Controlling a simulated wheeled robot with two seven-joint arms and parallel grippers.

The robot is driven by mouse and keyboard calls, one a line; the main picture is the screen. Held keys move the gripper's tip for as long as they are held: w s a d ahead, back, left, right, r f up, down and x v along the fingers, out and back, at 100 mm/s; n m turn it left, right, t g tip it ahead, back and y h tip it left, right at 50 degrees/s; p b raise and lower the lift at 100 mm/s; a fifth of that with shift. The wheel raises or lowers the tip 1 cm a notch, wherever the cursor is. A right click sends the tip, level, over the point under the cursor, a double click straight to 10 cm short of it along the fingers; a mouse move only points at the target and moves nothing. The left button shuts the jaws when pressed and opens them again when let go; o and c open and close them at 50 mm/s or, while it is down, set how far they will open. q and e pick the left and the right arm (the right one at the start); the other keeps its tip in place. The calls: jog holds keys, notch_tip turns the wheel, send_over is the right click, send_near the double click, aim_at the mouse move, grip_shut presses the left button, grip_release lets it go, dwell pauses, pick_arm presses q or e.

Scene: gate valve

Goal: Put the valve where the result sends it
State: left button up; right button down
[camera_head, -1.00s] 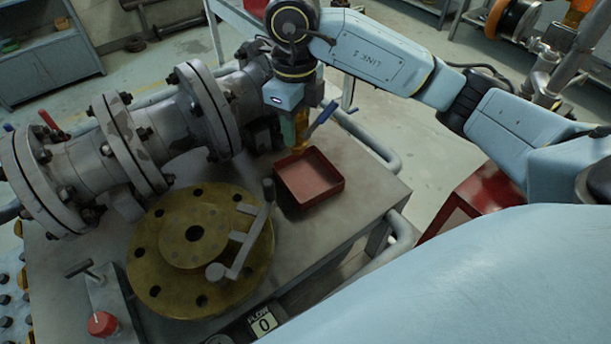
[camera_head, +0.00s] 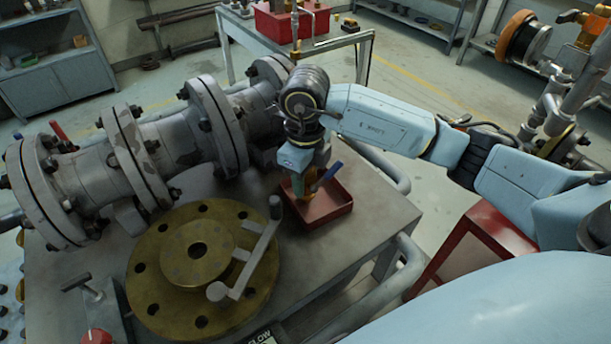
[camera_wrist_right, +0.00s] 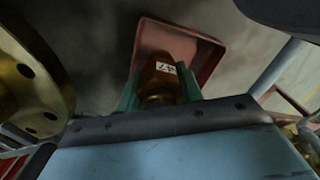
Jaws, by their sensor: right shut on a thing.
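My right gripper (camera_head: 300,188) is shut on a small brass valve, whose blue lever (camera_head: 328,175) sticks out to the right. The gripper and valve are over or in the small square red tray (camera_head: 338,206) on the metal table. In the right wrist view, the valve's brass body (camera_wrist_right: 160,80) with a white number tag sits between the greenish fingers, in front of the red tray (camera_wrist_right: 208,55). The fingers hide part of the valve. I cannot tell whether the valve touches the tray floor. My left gripper is not in view.
A large brass flange (camera_head: 165,285) with a grey crank (camera_head: 257,250) lies left of the tray. A flanged grey pipe (camera_head: 180,145) runs behind it. A flow display (camera_head: 262,337) is at the bottom edge. A red box (camera_head: 275,24) stands on a rear bench.

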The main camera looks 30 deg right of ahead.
jog(key=shift+f, duration=0.1)
jog(key=c, duration=0.9)
grip_release()
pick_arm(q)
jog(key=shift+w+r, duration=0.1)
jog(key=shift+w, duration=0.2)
pick_arm(e)
notch_tip(320, 180, up, 12)
jog(key=shift+r+p, duration=0.2)
jog(key=shift+p, duration=1)
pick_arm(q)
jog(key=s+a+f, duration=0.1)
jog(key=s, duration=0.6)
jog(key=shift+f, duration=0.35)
pick_arm(e)
jog(key=shift+f, duration=0.1)
